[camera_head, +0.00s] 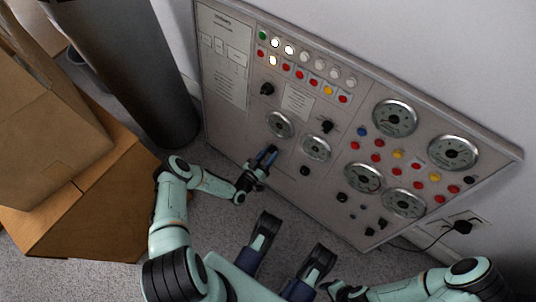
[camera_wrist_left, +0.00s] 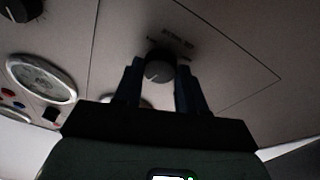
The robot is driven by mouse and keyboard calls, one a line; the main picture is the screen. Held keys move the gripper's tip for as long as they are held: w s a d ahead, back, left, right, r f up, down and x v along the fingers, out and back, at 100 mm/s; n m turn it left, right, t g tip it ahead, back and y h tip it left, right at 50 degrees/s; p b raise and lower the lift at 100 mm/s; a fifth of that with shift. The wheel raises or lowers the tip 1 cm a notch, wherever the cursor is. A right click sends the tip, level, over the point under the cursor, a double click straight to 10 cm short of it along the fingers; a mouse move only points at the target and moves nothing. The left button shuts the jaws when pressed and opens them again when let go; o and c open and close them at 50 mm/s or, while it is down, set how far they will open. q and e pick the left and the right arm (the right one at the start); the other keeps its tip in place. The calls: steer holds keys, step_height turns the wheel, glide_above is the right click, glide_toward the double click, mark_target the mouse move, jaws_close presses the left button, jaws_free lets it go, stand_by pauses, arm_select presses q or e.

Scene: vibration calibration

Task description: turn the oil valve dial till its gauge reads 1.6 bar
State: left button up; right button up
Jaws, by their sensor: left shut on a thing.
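My left gripper (camera_head: 266,158) is at the lower left part of the grey control panel (camera_head: 230,125). In the left wrist view its two dark fingers (camera_wrist_left: 160,85) are shut on a round dark dial (camera_wrist_left: 160,66), one finger on each side. A light pointer mark shows on the dial's face. Small lettering on the panel by the dial is too blurred to read. In the head view the gripper hides the dial. A round gauge (camera_head: 279,124) sits just above the gripper; its needle and reading are too small to tell.
Other gauges (camera_head: 316,148), black knobs (camera_head: 267,89) and rows of coloured lamps (camera_head: 300,73) are on the panel. Cardboard boxes (camera_head: 85,205) and a dark cylinder (camera_head: 125,70) stand to the left. A cable (camera_head: 430,244) runs to a wall socket at the right.

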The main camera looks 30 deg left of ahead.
arm_select(q)
steer(key=shift+n+y, duration=0.3)
steer(key=shift+n, duration=0.6)
steer(key=o, duration=1.1)
steer(key=shift+c, duration=0.2)
